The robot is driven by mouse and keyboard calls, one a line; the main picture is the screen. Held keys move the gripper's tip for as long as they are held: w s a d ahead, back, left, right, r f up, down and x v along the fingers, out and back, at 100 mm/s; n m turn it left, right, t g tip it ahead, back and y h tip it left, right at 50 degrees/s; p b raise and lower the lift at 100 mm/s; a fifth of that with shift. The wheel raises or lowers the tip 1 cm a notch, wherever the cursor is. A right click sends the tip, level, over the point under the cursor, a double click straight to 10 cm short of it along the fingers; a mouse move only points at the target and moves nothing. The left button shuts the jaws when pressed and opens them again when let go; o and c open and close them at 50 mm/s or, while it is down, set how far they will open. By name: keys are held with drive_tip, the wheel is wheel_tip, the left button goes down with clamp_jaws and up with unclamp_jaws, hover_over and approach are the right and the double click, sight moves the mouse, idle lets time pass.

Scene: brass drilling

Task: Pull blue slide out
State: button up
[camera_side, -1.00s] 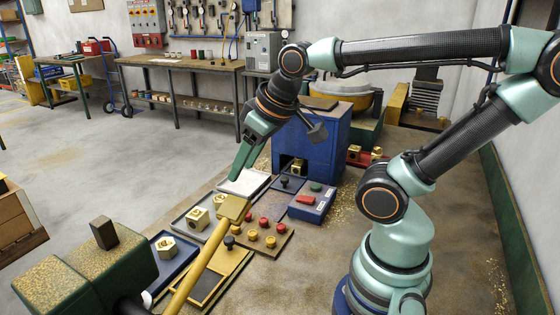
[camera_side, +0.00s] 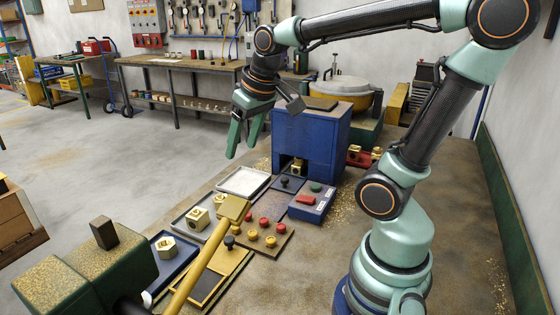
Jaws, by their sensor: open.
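The blue slide (camera_side: 292,187) is a dark flat plate with an upright black knob (camera_side: 285,181). It lies on the bench at the foot of the blue machine housing (camera_side: 312,130), beside the opening where a brass piece (camera_side: 297,166) shows. My gripper (camera_side: 242,150) is open and empty, with green fingers pointing down. It hangs in the air, up and left of the knob in the picture, and does not touch the slide.
A white tray (camera_side: 243,181) lies left of the slide, and a blue button box (camera_side: 311,203) lies right. A plate with red and yellow knobs (camera_side: 282,242), brass nuts (camera_side: 197,217) and a yellow lever (camera_side: 207,262) are nearer the camera.

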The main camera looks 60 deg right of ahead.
drive_tip(key=w+d+f+m+g, duration=0.2)
drive_tip(key=w+d+m, duration=0.15)
drive_tip(key=d, duration=0.55)
drive_tip(key=m+g, duration=0.2)
drive_tip(key=m, duration=0.1)
hover_over(285, 179)
wheel_tip(285, 179, down, 9)
drive_tip(key=shift+y, duration=0.4)
wheel_tip(285, 179, down, 12)
drive_tip(key=shift+w+d+f, duration=0.1)
drive_tip(key=shift+f, duration=0.05)
clamp_jaws()
